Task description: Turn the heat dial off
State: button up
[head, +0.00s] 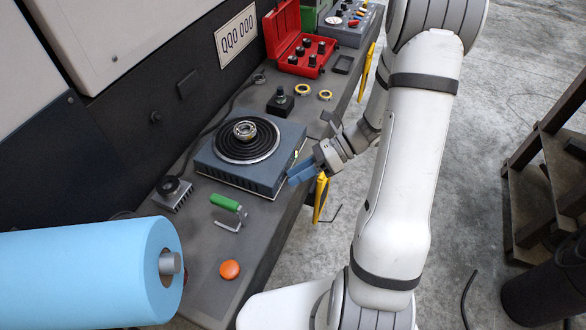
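A blue-grey hot plate (225,172) with a black coil burner stands on the workbench, and a metal bearing ring (245,130) sits on the middle of the coil. My gripper (300,174), with blue fingers, is at the hot plate's right-hand side, close to its front face. I cannot tell whether it touches the face or whether its fingers are open. A small pale mark shows on that face just above the fingers. No heat dial can be clearly made out; that face is seen edge-on and partly covered by my gripper.
A small finned box with a black round top (172,190), a green-handled tool (226,203) and an orange button (229,269) are on the bench (200,245). A blue roll (90,272) fills the lower left. A red case (290,45) lies open behind. Yellow-handled items hang at the bench edge.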

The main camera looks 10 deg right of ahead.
jog(key=w+d+f+m+t+y, duration=0.1)
jog(key=w+d+f+m+t, duration=0.15)
jog(key=f+m+t, duration=0.35)
jog(key=w+d+f+m+t+b, duration=0.1)
jog(key=w+d+f+m+t, duration=0.15)
jog(key=f+m, duration=0.35)
jog(key=w+d+f+m+t+y, duration=0.1)
jog(key=d+f+m+t, duration=0.3)
jog(key=m, duration=0.4)
jog(key=shift+g, duration=0.25)
jog(key=x, duration=0.8)
jog(key=shift+w+f, duration=0.15)
jog(key=shift+f, duration=0.15)
jog(key=shift+c, duration=0.6)
jog(key=c, duration=0.6)
jog(key=shift+o, duration=0.2)
